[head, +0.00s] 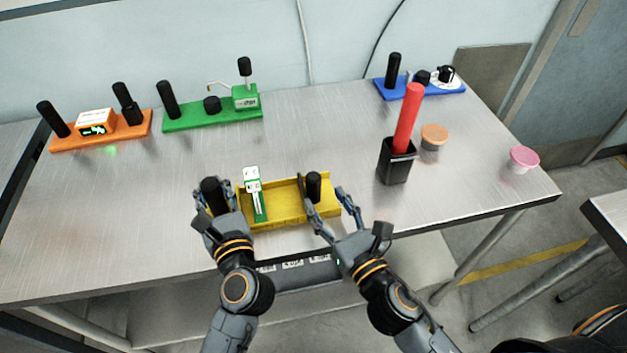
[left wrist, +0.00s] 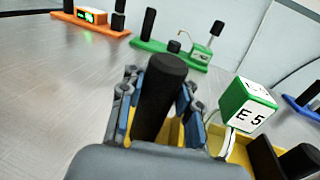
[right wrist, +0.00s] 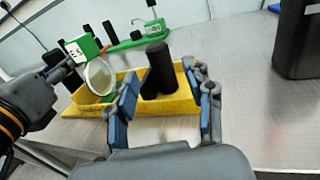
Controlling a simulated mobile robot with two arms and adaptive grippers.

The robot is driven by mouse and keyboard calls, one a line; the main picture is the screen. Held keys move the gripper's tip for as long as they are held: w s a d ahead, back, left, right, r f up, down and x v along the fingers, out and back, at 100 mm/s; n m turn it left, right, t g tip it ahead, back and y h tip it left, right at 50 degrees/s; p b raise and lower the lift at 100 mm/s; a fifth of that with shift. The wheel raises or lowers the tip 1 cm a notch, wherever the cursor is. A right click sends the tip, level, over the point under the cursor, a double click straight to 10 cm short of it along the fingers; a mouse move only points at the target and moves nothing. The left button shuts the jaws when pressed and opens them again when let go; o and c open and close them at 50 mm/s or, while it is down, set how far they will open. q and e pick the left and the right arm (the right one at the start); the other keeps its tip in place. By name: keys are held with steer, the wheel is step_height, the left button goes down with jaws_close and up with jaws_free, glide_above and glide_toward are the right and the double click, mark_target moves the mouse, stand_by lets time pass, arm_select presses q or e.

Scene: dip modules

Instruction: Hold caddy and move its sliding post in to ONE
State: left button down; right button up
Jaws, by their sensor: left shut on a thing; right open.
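The yellow caddy (head: 290,214) lies near the table's front edge. A black post (head: 211,188) stands at its left end, and my left gripper (head: 213,184) is shut on it; the left wrist view shows this post (left wrist: 160,95) between the fingers. Another black post (head: 314,184) stands toward the caddy's right end. My right gripper (head: 322,188) is open at this post; in the right wrist view its fingers lie on either side of the post (right wrist: 158,70), with a gap. A green and white lettered cube (head: 252,179) stands on the caddy, showing "E 5" in the left wrist view (left wrist: 248,106).
Behind are an orange module (head: 88,143), a green module (head: 213,115) and a blue module (head: 410,91). A black cup (head: 396,163) with a red rod (head: 408,118), an orange-topped cup (head: 433,136) and a pink-topped cup (head: 523,159) stand right. The table between caddy and back modules is clear.

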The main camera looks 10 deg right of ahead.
mark_target(317, 188)
steer(key=x, duration=0.6)
steer(key=shift+w, duration=0.25)
steer(key=shift+c, duration=0.2)
jaws_close()
